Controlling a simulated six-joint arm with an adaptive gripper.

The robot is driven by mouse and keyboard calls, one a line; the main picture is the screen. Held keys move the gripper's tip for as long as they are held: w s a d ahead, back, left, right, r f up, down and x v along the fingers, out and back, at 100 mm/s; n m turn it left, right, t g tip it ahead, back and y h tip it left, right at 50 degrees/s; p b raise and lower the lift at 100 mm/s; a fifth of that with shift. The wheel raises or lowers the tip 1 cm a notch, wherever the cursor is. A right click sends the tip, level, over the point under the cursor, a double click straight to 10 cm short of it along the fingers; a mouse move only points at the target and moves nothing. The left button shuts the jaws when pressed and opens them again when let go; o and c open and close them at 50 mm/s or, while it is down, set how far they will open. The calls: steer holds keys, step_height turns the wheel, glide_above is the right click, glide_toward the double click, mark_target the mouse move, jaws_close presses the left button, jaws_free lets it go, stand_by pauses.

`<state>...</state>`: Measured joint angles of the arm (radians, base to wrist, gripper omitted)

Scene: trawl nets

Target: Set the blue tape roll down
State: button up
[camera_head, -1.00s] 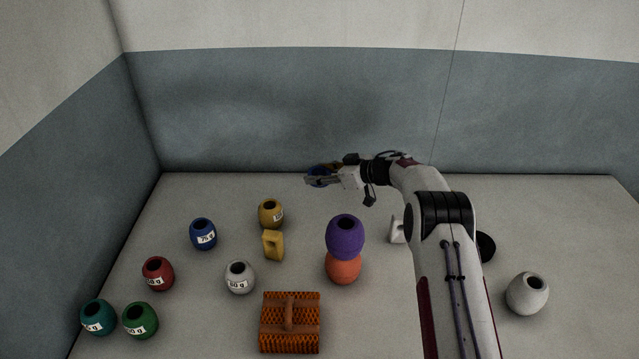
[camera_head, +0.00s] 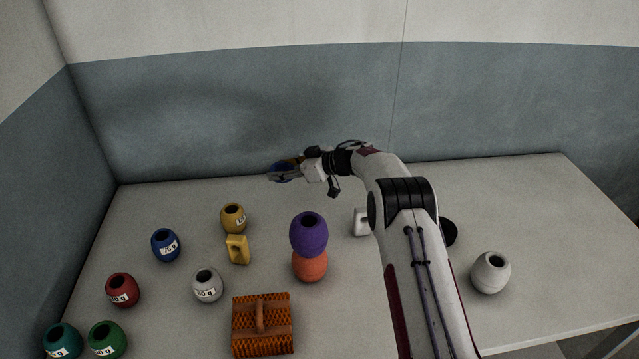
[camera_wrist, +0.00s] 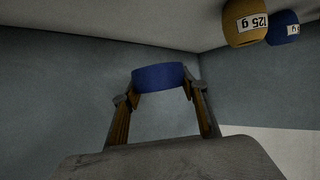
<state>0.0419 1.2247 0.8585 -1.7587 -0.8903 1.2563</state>
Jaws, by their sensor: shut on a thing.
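The blue tape roll (camera_head: 281,172) is held in my gripper (camera_head: 284,176) near the back edge of the table, in front of the grey-blue wall. In the wrist view the blue tape roll (camera_wrist: 158,76) sits between the two fingertips of my gripper (camera_wrist: 160,92), which are shut on it. In the head view the fingers partly hide the roll. The roll appears above the table surface, apart from the other things.
A yellow pot (camera_head: 233,218) and a yellow block (camera_head: 238,250) stand nearest. A purple pot (camera_head: 309,236) rests on an orange one (camera_head: 310,266).

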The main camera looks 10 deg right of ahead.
steer(key=w+d+m+t+h, duration=0.1)
steer(key=d, duration=1)
glide_above(351, 196)
steer(key=shift+r+m+t, duration=0.2)
steer(key=shift+m+t, duration=0.1)
steer(key=shift+m, duration=0.1)
steer(key=shift+f, duration=0.15)
steer(key=shift+f, duration=3)
steer(key=shift+f, duration=0.1)
steer(key=shift+f, duration=1.8)
steer(key=shift+f, duration=0.1)
